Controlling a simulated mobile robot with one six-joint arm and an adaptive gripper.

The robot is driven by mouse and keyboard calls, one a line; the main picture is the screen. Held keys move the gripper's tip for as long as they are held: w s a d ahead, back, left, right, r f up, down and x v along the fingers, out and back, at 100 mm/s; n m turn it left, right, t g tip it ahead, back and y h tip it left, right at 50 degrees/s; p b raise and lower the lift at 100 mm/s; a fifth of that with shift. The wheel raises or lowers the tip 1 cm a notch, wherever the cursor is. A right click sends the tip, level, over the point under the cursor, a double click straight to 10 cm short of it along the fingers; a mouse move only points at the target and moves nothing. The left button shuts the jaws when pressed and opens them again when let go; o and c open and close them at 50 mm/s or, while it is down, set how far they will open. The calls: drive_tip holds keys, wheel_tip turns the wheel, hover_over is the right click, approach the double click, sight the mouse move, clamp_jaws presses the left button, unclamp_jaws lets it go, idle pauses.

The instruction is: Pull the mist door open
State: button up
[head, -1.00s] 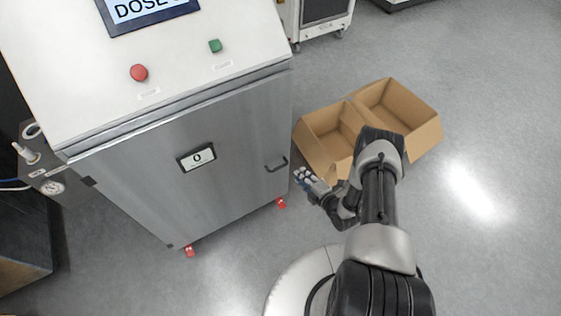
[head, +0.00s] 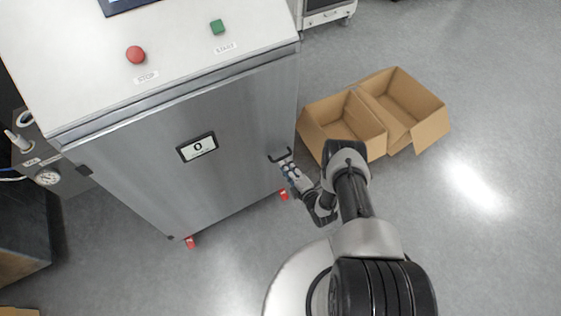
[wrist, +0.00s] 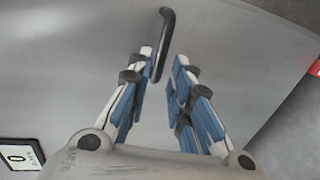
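The mist door (head: 150,170) is the grey metal front panel of the washer cabinet and looks closed. Its dark bar handle (head: 279,155) is near the door's right edge. My gripper (head: 287,168) is at the handle in the head view. In the wrist view, my gripper (wrist: 166,62) has its blue-padded fingers apart. The handle (wrist: 163,42) reaches into the gap between them, close to the left finger. I cannot tell whether that finger touches it. The door surface (wrist: 240,60) fills most of the background.
A small display reading 0 (head: 197,147) is on the door. The red stop button (head: 136,54) and green start button (head: 217,27) are on the sloped top. Open cardboard boxes (head: 405,105) stand on the floor to the right. Floor at the far right is clear.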

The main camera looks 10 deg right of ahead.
sight(280, 158)
drive_tip(key=b+x, duration=0.1)
drive_tip(key=x, duration=0.5)
drive_tip(key=shift+b, duration=0.4)
drive_tip(key=shift+c, duration=0.2)
clamp_jaws()
